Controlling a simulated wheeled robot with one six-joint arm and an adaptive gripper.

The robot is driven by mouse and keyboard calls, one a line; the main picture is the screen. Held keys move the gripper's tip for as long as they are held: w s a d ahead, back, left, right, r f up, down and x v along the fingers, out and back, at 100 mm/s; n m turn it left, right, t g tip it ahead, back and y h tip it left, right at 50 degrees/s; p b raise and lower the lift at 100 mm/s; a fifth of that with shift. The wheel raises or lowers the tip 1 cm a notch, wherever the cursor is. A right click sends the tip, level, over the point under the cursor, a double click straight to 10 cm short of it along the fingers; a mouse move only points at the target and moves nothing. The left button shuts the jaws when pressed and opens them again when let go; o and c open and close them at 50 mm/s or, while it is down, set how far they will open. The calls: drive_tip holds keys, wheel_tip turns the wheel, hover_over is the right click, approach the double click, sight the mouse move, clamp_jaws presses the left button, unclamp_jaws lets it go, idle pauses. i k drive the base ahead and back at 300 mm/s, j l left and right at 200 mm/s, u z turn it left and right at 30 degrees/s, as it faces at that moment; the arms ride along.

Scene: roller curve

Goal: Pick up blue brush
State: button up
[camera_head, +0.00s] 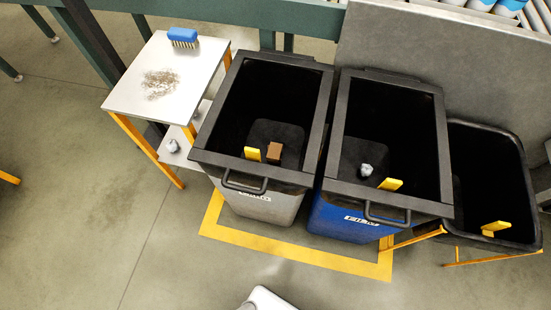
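The blue brush (183,37) lies on the white top of a small table (125,95) with orange legs, near its back right edge. Its blue back faces up and its pale bristles point down toward the front. A patch of brown dirt (160,84) lies on the table in front of the brush. My gripper is not visible. A white rounded part (268,300) at the bottom edge may be mine, but I cannot tell which part it is.
A grey bin (257,204), a blue bin (345,220) and a black bin (520,240) stand right of the table. Yellow floor tape (290,257) runs in front. A green rail (240,15) is behind. The floor at the front left is clear.

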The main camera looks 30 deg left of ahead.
sight(180, 37)
drive_tip(key=u, duration=1.5)
